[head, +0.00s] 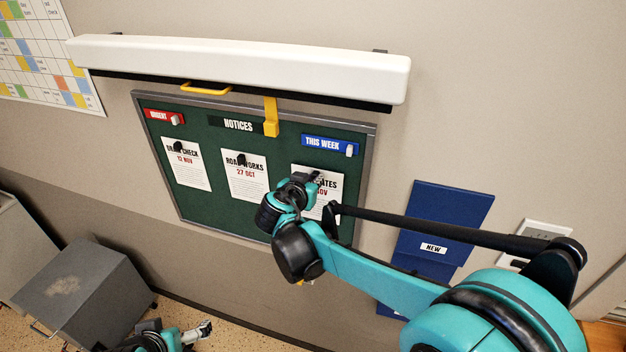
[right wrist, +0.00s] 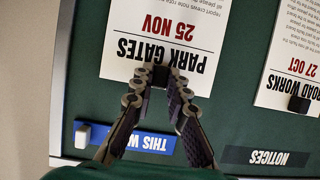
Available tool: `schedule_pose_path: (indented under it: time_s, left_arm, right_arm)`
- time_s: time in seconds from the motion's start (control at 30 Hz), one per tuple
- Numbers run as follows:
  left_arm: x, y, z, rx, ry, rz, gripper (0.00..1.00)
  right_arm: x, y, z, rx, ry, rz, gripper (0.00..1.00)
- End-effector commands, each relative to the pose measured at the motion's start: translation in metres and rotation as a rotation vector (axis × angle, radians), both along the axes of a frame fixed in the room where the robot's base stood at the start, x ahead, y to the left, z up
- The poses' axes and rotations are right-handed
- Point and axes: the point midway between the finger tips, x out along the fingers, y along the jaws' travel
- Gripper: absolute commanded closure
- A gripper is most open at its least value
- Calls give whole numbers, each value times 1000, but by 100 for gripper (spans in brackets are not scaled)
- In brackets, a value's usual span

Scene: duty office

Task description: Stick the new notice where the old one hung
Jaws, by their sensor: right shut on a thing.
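In the right wrist view the fingers (right wrist: 160,78) are closed on a small dark piece, apparently a black magnet (right wrist: 160,76), over the notice's top. My left gripper (head: 203,330) is low at the bottom edge, its jaws unclear.
Two other notices, one with 13 NOV (head: 187,168) and ROAD WORKS (head: 246,180), hang under black magnets to the left. A blue pocket marked NEW (head: 450,205) is at right. A grey cabinet (head: 75,290) stands lower left.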

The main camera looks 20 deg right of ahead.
Motion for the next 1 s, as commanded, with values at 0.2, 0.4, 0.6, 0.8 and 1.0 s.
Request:
schedule_pose_path:
  time_s: [0.2, 0.4, 0.6, 0.8, 1.0]
  left_arm:
    - [0, 0, 0, 0, 0, 0, 0]
    - [0, 0, 0, 0, 0, 0, 0]
    - [0, 0, -1, 0, 0, 0, 0]
    - [0, 0, -1, 0, 0, 0, 0]
    - [0, 0, -1, 0, 0, 0, 0]
  right_arm:
    - [0, 0, 0, 0, 0, 0, 100]
    - [1, -1, 0, 0, 0, 0, 100]
    - [3, -2, 0, 0, 0, 0, 100]
    - [5, -3, 0, 0, 0, 0, 100]
    - [5, -3, 0, 0, 0, 0, 100]
